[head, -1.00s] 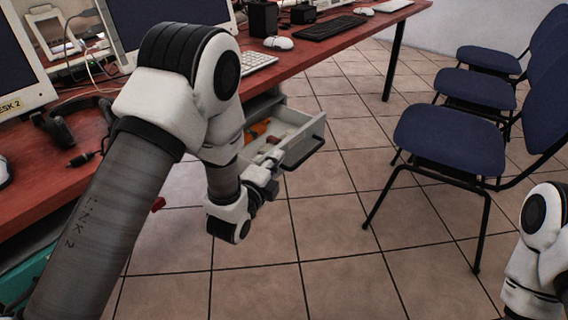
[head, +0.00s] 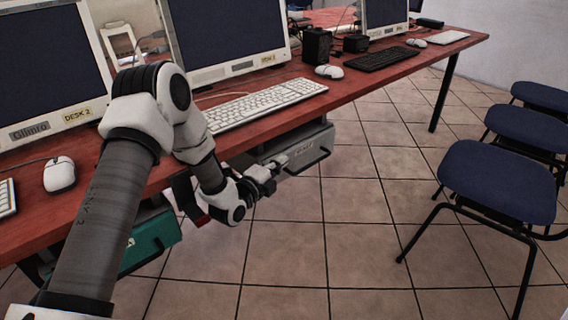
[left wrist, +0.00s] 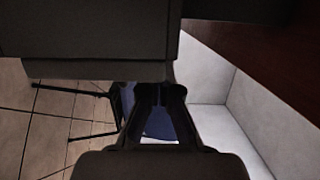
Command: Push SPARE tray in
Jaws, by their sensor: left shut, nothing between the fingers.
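The grey-white tray (head: 308,148) sits under the red desk, its front face and black handle (head: 318,162) showing. Small lettering on its front is too blurred to read. Its inside is not visible in the head view. My left gripper (head: 279,164) is shut and empty, at the left part of the tray front; I cannot tell whether it touches. In the left wrist view the closed fingers (left wrist: 160,97) point past a dark grey surface, with pale panels to the right. My right gripper is not in view.
The red desk (head: 222,150) above carries monitors, a keyboard (head: 262,102) and a mouse (head: 329,72). A teal tray (head: 150,240) is under the desk at left. Blue chairs (head: 497,182) stand at right. The tiled floor (head: 350,235) between is clear.

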